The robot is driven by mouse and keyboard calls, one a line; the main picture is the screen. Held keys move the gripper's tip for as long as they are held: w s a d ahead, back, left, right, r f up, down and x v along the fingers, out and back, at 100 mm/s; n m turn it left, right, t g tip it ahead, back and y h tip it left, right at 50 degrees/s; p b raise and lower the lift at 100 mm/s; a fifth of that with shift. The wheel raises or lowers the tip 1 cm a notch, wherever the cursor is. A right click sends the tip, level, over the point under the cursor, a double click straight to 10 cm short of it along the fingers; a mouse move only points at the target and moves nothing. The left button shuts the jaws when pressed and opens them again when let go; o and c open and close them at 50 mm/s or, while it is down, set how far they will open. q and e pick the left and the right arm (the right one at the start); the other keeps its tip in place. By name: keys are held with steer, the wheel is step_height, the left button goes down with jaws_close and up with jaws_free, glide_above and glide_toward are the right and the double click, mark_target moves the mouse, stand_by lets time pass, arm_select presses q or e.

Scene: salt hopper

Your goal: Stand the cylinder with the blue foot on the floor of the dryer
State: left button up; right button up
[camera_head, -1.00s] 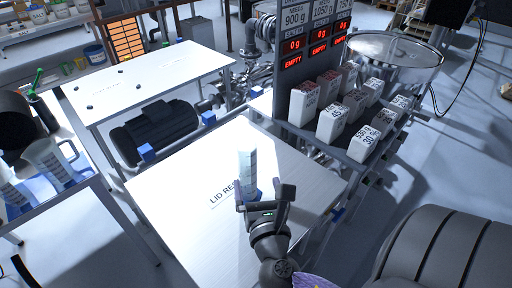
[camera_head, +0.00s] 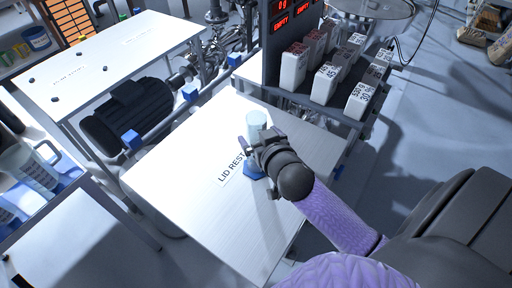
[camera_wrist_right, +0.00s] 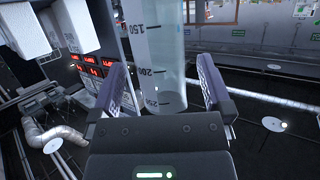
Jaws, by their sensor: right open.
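The clear graduated cylinder (camera_head: 257,119) stands upright on the white table marked LID REST (camera_head: 190,170). Its blue foot (camera_head: 253,171) shows below my right gripper (camera_head: 255,146). My right gripper is open at the cylinder's upper part. In the right wrist view the cylinder (camera_wrist_right: 158,45), with its 150 and 200 marks, shows between and beyond the two spread fingers of the right gripper (camera_wrist_right: 163,88). Whether a finger touches it I cannot tell. My left gripper is not in view. I cannot make out which thing is the dryer.
White and grey labelled boxes (camera_head: 325,82) stand on a rack behind the table, under red displays (camera_head: 281,27). A black motor (camera_head: 137,115) lies left of the table. Graduated jugs (camera_head: 30,168) stand at far left. The table's left half is clear.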

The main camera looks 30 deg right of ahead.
steer(key=x, duration=0.2)
steer(key=shift+w+d+f, duration=0.1)
steer(key=shift+w+f, duration=0.05)
steer(key=shift+w, duration=0.2)
jaws_close()
